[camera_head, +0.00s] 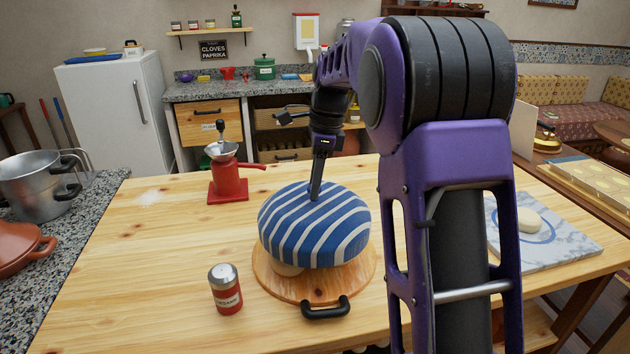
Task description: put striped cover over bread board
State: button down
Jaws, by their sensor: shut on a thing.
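The striped cover (312,235) is a blue and white domed cloth shape. It is over the round wooden bread board (285,289), whose front rim and black handle show below it. The fingertips are partly hidden at the cover's top.
A red grinder (227,170) stands behind to the left. A marble slab (545,235) with dough lies at the right. The left part of the wooden table (130,270) is clear.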

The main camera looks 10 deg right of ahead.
notch_tip(320, 180, down, 3)
jog(key=shift+f+b, duration=0.1)
jog(key=shift+b, duration=1.15)
jog(key=shift+f+b, duration=0.6)
jog(key=shift+f, duration=1.3)
grip_release()
jog(key=shift+r, duration=0.1)
notch_tip(320, 180, up, 7)
jog(key=p, duration=0.7)
